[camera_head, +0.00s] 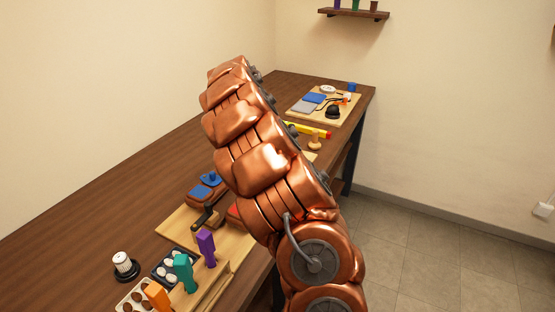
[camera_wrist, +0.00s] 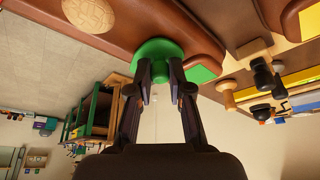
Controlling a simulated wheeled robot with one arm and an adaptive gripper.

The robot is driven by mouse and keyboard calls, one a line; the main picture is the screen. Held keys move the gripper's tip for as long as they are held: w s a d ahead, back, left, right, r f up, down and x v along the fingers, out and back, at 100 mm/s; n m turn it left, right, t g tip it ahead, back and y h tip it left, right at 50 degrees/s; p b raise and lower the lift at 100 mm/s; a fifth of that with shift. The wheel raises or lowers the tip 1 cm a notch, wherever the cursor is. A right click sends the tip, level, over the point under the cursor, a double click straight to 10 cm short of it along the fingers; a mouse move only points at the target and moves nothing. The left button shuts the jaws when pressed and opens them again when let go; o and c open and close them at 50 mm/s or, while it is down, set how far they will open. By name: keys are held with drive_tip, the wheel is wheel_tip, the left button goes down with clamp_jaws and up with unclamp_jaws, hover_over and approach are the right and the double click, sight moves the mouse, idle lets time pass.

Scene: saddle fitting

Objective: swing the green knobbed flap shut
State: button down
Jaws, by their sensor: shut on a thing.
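The green knob (camera_wrist: 152,52) is a round green disc at the top middle of the wrist view. My gripper (camera_wrist: 160,82) is shut on it, with one dark finger on each side. A brown padded piece (camera_wrist: 202,32) lies just behind the knob, with a green square patch (camera_wrist: 203,73) on it to the right. The fingers hide part of the knob, and how far the flap is swung cannot be told. In the head view my copper arm covers the gripper and the green flap.
In the head view, a blue knobbed piece (camera_head: 210,178) sits left of my arm. An orange block (camera_head: 157,297), a teal block (camera_head: 184,272) and a purple block (camera_head: 206,248) stand in front. A board with cables (camera_head: 307,106) lies at the far end.

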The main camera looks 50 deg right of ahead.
drive_tip(key=c, duration=1.1)
unclamp_jaws()
drive_tip(key=shift+r, duration=0.1)
drive_tip(key=shift+v, duration=5.85)
drive_tip(key=shift+a, duration=0.1)
